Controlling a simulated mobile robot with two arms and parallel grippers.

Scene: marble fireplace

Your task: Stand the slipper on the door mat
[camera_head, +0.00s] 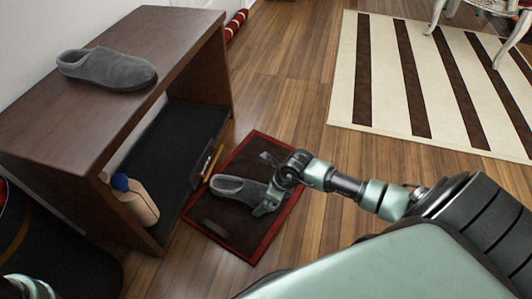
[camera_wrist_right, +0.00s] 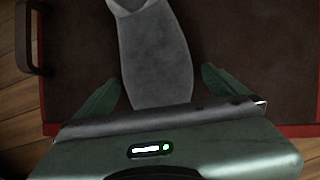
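A grey slipper (camera_head: 238,188) lies on the dark door mat (camera_head: 243,240), which has a red border. Its opening faces left and its toe points right in the head view. My right gripper (camera_head: 266,203) is low over the mat at the toe end. In the right wrist view, the slipper (camera_wrist_right: 157,60) extends between the two open fingers (camera_wrist_right: 160,92), with a visible gap on each side. Whether its sole touches the mat is hard to tell. A second grey slipper (camera_head: 112,72) rests sole down on the wooden bench. My left gripper is not in view.
The wooden bench (camera_head: 150,35) with an open lower shelf stands left of the mat. A tan bottle with a blue cap (camera_head: 135,198) is at the bench's near end. A dark loop handle (camera_wrist_right: 24,40) shows by the mat's edge. Wooden floor is clear toward the striped rug (camera_head: 390,80).

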